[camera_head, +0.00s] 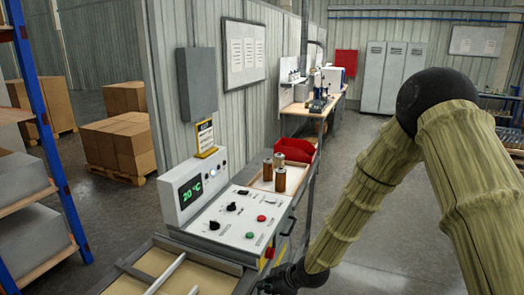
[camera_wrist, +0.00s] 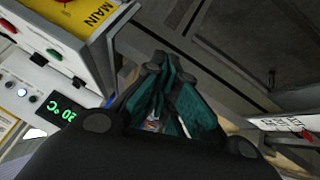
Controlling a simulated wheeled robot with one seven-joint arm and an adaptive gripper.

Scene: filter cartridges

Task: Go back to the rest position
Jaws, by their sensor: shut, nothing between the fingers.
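My gripper (camera_wrist: 155,68) is shut with nothing between its green-padded fingers in the wrist view. In the head view my gripper (camera_head: 270,286) is low, at the bottom centre, beside the right side of the control cabinet (camera_head: 240,221). My arm reaches down to it from the right. Several brown filter cartridges (camera_head: 280,181) stand upright in a shallow tray behind the control panel, well away from my gripper. Whether my gripper touches the cabinet cannot be told.
The cabinet's display (camera_head: 190,192) reads 20 °C. A red bin (camera_head: 293,150) sits behind the cartridges. An open box with light rods (camera_head: 165,275) lies at the bottom left. Boxes on pallets (camera_head: 118,147) stand at the left. The floor right of the cabinet is clear.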

